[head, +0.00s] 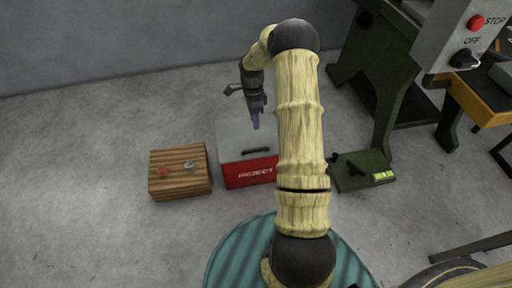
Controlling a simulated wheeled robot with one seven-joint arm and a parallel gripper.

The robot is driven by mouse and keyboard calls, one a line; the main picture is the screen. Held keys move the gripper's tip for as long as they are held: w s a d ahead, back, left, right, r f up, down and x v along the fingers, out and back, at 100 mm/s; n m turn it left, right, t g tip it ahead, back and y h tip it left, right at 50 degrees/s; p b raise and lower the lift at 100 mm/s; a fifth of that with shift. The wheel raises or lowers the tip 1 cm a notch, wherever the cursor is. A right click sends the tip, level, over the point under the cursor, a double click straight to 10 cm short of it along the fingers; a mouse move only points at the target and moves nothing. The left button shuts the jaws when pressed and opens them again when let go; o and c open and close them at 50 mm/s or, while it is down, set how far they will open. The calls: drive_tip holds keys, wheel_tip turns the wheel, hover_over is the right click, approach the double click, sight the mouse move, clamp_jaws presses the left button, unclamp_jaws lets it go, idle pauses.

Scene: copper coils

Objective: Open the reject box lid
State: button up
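The reject box (249,174) stands on the floor near the middle, with a red front that bears the word REJECT. Its grey lid (232,139) lies flat and shut on top, with a dark bar handle (256,151) near the front edge. My arm hides the box's right side. My gripper (255,122) points down over the rear part of the lid, behind the handle as seen here. It appears apart from the handle. The fingers are small and dark, and I cannot tell whether they are open.
A green machine (378,70) with a foot pedal (357,169) stands to the right. A grey wall is behind. The floor at the left is clear.

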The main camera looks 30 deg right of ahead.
drive_tip(key=b, duration=0.5)
hover_over(256, 146)
drive_tip(key=s+a, duration=0.2)
drive_tip(key=s, duration=0.2)
drive_tip(key=w+x, duration=0.1)
drive_tip(key=x, duration=0.7)
drive_tip(key=w+x, duration=0.1)
drive_tip(key=x, duration=0.4)
drive_tip(key=shift+w+d+f, duration=0.3)
drive_tip(key=shift+r, duration=0.1)
clamp_jaws()
